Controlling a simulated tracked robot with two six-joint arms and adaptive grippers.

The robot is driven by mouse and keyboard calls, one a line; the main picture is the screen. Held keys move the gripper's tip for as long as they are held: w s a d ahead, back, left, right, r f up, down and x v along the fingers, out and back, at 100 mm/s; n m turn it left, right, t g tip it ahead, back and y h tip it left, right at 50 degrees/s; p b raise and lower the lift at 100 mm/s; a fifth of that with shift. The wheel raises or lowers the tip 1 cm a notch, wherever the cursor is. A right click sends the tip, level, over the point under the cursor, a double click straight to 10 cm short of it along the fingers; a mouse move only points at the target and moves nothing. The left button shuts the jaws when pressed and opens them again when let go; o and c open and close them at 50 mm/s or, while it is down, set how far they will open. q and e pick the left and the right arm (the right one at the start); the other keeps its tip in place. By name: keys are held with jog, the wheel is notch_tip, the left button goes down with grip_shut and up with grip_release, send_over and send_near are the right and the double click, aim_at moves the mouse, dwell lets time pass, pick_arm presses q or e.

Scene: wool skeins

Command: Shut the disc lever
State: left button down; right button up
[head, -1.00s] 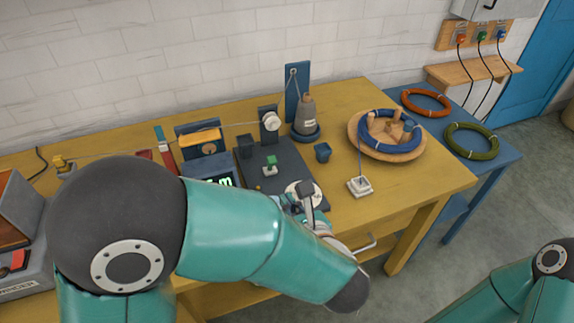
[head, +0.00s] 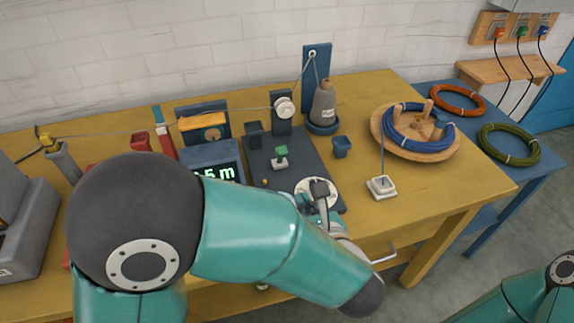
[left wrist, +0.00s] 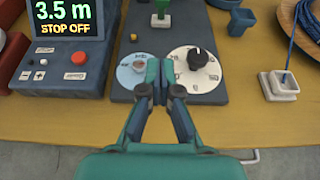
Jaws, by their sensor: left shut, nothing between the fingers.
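No part is clearly marked as the disc lever. A green-topped lever (head: 281,155) stands upright on the dark plate (head: 295,140); it also shows at the top of the left wrist view (left wrist: 160,14). Nearer are a white dial (head: 304,186) with a black knob (left wrist: 197,57) and a pale blue disc (left wrist: 128,76). A white disc (head: 284,107) sits on a dark post behind. My left gripper (left wrist: 159,88) is shut and empty, over the plate's near edge between blue disc and dial. In the head view my arm hides most of it. My right gripper is out of view.
A display (left wrist: 65,22) reads 3.5 m, STOP OFF, above a red button (left wrist: 78,58). A grey cone (head: 323,104) and a wooden bowl (head: 452,140) with blue wool (head: 400,128) stand right. A small blue cup (head: 342,147) and white block (head: 382,187) are nearby.

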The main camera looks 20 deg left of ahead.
pick_arm(q)
jog(key=p, duration=0.1)
send_near(281, 158)
jog(key=f, duration=0.1)
jog(key=w+f, duration=0.1)
jog(key=f, duration=0.1)
jog(key=w+a+f, duration=0.1)
jog(key=shift+a+f, duration=0.1)
jog(key=shift+f, duration=0.1)
jog(key=shift+w+a+r+p, duration=0.3)
jog(key=shift+w, duration=0.2)
jog(key=shift+w+a+r+p, duration=0.25)
jog(key=shift+w+a, duration=0.1)
jog(key=shift+w, duration=0.1)
jog(key=shift+w+a+r, duration=0.2)
jog(key=shift+w+a, duration=0.15)
jog(key=shift+w, duration=0.25)
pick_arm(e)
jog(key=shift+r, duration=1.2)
pick_arm(q)
jog(key=shift+a+r+p, duration=0.15)
jog(key=shift+p, duration=0.15)
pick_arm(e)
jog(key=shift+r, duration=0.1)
